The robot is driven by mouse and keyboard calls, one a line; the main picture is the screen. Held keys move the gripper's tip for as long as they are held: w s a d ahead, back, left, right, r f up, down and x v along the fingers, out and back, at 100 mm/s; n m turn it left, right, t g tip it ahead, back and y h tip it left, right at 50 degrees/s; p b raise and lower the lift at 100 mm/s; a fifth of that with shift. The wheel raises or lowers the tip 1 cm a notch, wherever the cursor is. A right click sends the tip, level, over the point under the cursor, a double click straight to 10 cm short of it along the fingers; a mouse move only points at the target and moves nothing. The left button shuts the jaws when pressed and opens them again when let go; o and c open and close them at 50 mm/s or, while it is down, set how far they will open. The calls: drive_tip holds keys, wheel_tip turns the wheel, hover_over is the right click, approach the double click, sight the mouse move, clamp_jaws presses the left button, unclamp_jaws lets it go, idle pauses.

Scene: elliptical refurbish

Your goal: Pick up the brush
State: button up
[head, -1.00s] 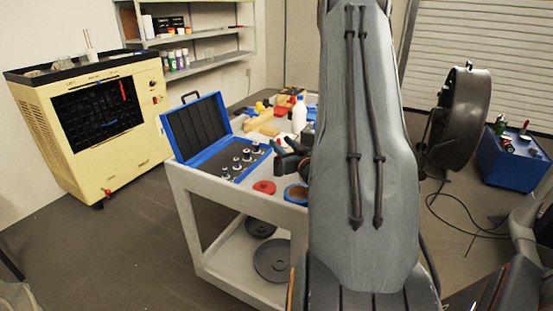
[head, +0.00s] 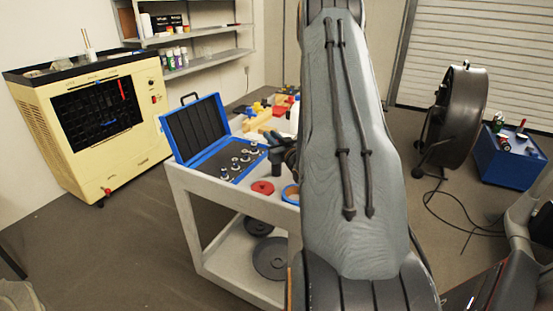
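My gripper (head: 279,153) shows only in part as dark fingers, at the left edge of my large grey arm. It is over the grey cart (head: 226,196), just right of the open blue case. My arm hides the rest of it, so its opening and anything between the fingers cannot be seen. I cannot pick out a brush for certain. A small pale yellow object (head: 257,121) lies among the clutter at the cart's far end, too small to identify.
The open blue case (head: 197,136) holds several metal pieces. A red disc (head: 262,187) and a blue-rimmed ring (head: 291,194) lie near the cart's front edge. A cream machine (head: 92,126) stands left, a black fan (head: 456,118) and blue box (head: 507,160) right. Floor left of the cart is clear.

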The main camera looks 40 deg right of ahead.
clamp_jaws()
drive_tip(key=shift+r, duration=0.1)
wheel_tip(320, 180, up, 10)
drive_tip(key=b, duration=0.1)
drive_tip(key=shift+b, duration=0.35)
idle(0.9)
drive_tip(key=s+d+p, duration=0.2)
drive_tip(key=s+d, duration=0.5)
drive_tip(key=s, duration=0.3)
wheel_tip(320, 180, down, 6)
drive_tip(key=b, duration=0.4)
drive_tip(key=shift+w+a+b, duration=0.15)
drive_tip(key=shift+w+b, duration=0.05)
drive_tip(key=shift+b, duration=0.15)
drive_tip(key=shift+f, duration=0.75)
idle(1.5)
